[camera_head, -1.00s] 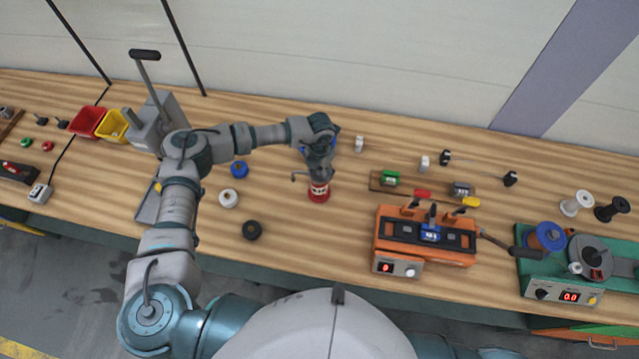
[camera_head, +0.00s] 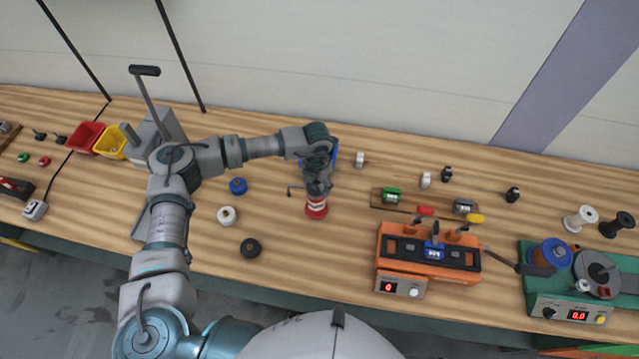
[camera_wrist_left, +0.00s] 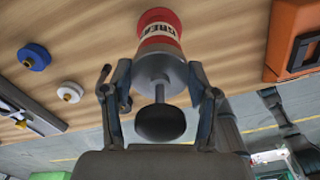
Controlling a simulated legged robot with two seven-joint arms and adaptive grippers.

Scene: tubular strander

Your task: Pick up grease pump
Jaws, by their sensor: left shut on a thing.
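The grease pump (camera_head: 316,208) is a red can with a white label band and a grey metal top. In the head view it is below my left gripper (camera_head: 317,182), near the middle of the bench. In the left wrist view the pump (camera_wrist_left: 160,35) shows its red body with "GREA" lettering, a grey cap and a dark round knob. My left gripper (camera_wrist_left: 162,90) has one finger on each side of the grey top and is shut on it. Whether the can touches the bench is hard to tell. My right gripper is not in view.
An orange machine (camera_head: 428,252) stands to the right, with a green-based machine (camera_head: 572,285) beyond it. Blue (camera_head: 238,186), white (camera_head: 227,215) and black (camera_head: 251,248) round parts lie on the bench to the left. A grey lever press (camera_head: 155,130) and red (camera_head: 85,137) and yellow (camera_head: 110,141) bins stand further left.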

